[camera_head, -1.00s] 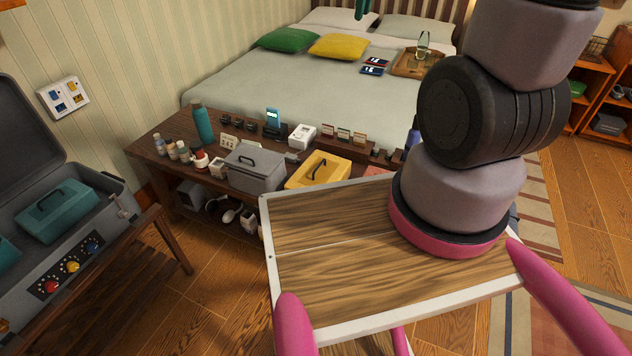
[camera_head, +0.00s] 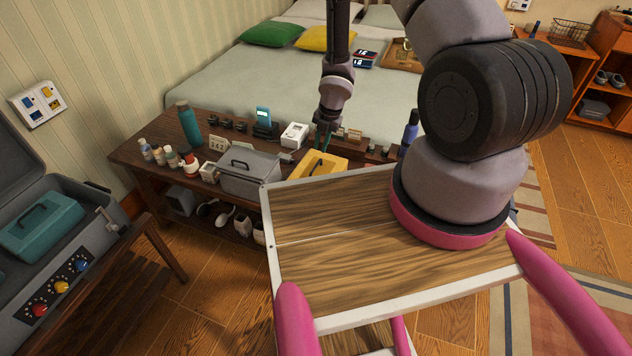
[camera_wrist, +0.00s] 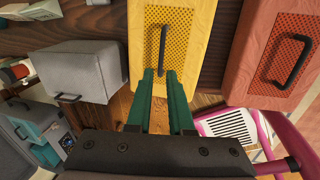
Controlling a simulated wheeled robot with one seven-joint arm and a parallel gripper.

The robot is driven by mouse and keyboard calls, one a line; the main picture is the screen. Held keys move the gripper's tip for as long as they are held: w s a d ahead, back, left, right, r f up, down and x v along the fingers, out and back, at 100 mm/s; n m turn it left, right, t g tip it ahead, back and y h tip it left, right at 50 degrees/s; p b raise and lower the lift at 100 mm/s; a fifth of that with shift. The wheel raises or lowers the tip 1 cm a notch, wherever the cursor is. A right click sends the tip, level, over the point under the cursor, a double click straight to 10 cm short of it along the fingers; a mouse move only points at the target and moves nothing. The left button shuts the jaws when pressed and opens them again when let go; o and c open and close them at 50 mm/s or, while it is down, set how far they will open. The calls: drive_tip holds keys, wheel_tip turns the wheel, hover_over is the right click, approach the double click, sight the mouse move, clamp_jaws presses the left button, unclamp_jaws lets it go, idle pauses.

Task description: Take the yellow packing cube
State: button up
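The yellow packing cube (camera_head: 338,164) lies on the dark wooden bench, partly hidden by my wooden-topped body in the head view. In the wrist view the yellow packing cube (camera_wrist: 193,48) fills the top middle, with a dark handle (camera_wrist: 162,48) on its mesh lid. My gripper (camera_head: 323,148) is over the cube in the head view. In the wrist view the green fingers of my gripper (camera_wrist: 161,74) are apart, with a gap between them. Their tips overlap the handle's near end; I cannot tell whether they touch it.
A grey packing cube (camera_head: 250,172) sits close on the left. A red-orange packing cube (camera_wrist: 262,45) is on the right in the wrist view. Bottles, small boxes and a phone stand on the bench. An open suitcase (camera_head: 85,240) holding teal cubes stands at left.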

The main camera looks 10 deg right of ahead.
sight(316, 165)
drive_tip(key=f, duration=0.3)
drive_tip(key=a+f, duration=0.1)
drive_tip(key=f, duration=0.3)
drive_tip(key=w+f, duration=0.1)
drive_tip(key=f, duration=0.2)
drive_tip(key=shift+w+a+f, duration=0.1)
drive_tip(key=shift+a+f, duration=0.1)
drive_tip(key=shift+f, duration=0.1)
clamp_jaws()
drive_tip(key=shift+r, duration=0.1)
idle(0.9)
